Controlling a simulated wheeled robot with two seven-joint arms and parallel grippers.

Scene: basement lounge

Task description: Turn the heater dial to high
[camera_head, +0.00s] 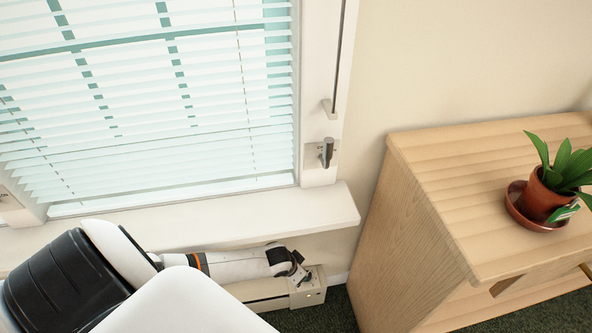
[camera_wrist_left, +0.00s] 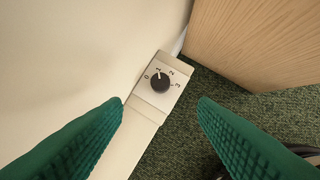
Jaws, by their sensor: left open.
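The heater (camera_head: 313,291) is a low, pale box against the wall below the window sill, its end showing beside my left gripper. In the left wrist view, the heater dial (camera_wrist_left: 160,83) is a round black knob on the heater's light end plate (camera_wrist_left: 165,107). Marks 0, 1, 2 and 3 run around it, and its white pointer looks turned to about 1. My left gripper (camera_wrist_left: 161,103) is open, its green ridged fingers apart, with the dial ahead between and beyond the tips. In the head view, my left gripper (camera_head: 298,270) is over the heater's end and hides the dial.
A wooden cabinet (camera_head: 405,230) stands close to the right of the heater, with a potted plant (camera_head: 545,195) on top. The window sill (camera_head: 250,218) juts out above my left forearm. Green carpet (camera_head: 318,318) shows between heater and cabinet.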

